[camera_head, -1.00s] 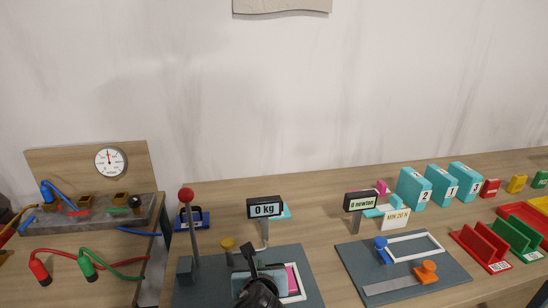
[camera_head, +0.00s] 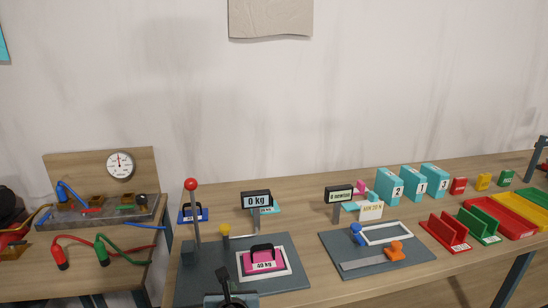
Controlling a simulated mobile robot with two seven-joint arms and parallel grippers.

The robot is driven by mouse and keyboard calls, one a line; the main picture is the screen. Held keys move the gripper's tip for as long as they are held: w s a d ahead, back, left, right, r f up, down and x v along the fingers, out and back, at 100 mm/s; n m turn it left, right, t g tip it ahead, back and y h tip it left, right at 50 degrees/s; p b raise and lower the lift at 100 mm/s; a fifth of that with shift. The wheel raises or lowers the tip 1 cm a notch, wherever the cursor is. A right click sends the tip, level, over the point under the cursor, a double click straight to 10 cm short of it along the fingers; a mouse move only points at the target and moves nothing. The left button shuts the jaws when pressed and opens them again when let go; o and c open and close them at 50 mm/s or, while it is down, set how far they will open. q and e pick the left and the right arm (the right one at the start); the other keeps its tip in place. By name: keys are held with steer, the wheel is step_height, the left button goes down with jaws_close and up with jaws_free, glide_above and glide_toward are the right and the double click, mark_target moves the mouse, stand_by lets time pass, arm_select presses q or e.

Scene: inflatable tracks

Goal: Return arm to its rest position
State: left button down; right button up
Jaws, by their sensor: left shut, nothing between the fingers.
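My left gripper (camera_head: 225,275) shows at the bottom edge, its dark fingers pointing up and shut with nothing between them. It is in front of and apart from the pink 40 kg weight (camera_head: 265,260), which lies inside the white frame on the dark scale board (camera_head: 213,257). The weight has a black handle. The display (camera_head: 256,200) behind it reads 0 kg. Most of my left arm is below the picture. My right gripper is not in view.
A lever with a red knob (camera_head: 190,184) stands upright left of the weight. A second board (camera_head: 335,246) with a newton display (camera_head: 339,194) lies to the right. Teal numbered boxes (camera_head: 389,185) and coloured trays are farther right.

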arm_select(q)
steer(key=shift+y, duration=0.8)
steer(key=a, duration=0.2)
steer(key=w+a+f, duration=0.1)
steer(key=a, duration=0.1)
steer(key=a+f, duration=0.1)
steer(key=a, duration=0.2)
steer(key=shift+w, duration=0.35)
steer(key=a+y, duration=0.3)
steer(key=a, duration=1.3)
steer(key=s+d+f+n+g+h, duration=0.25)
steer(key=s+f+n+h, duration=0.25)
steer(key=s+f+n, duration=0.8)
steer(key=s+a+f+n+g+h, duration=0.1)
steer(key=s+f+n+h, duration=0.15)
steer(key=s+n, duration=0.55)
steer(key=s+a+f+n+h, duration=0.15)
steer(key=s+f+n, duration=0.35)
steer(key=s, duration=0.6)
steer(key=d+n, duration=0.6)
steer(key=d, duration=0.6)
steer(key=shift+d+n+t, duration=0.2)
steer(key=shift+n+t, duration=0.1)
steer(key=shift+t, duration=0.05)
